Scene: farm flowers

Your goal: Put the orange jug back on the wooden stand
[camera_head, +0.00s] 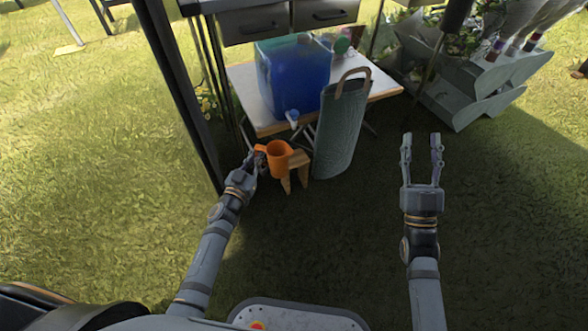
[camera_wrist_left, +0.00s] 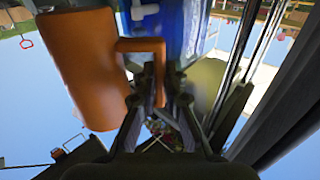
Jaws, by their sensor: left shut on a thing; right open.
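The orange jug (camera_head: 279,161) is held by its handle in my left gripper (camera_head: 256,163). In the left wrist view the jug (camera_wrist_left: 82,65) fills the left side, and its handle (camera_wrist_left: 160,62) lies between the fingers (camera_wrist_left: 160,82). The small wooden stand (camera_head: 298,162) is on the grass, partly hidden behind the jug. The jug overlaps the stand's left part in the head view; I cannot tell whether it touches the top. My right gripper (camera_head: 421,142) is open and empty over the grass, well to the right.
A table (camera_head: 245,95) behind the stand bears a blue water container (camera_head: 294,75) with a tap. A tall grey-green bag (camera_head: 342,125) with a handle stands just right of the stand. A dark pole (camera_head: 185,95) rises left of my left gripper. Grey planters (camera_head: 465,75) stand at the back right.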

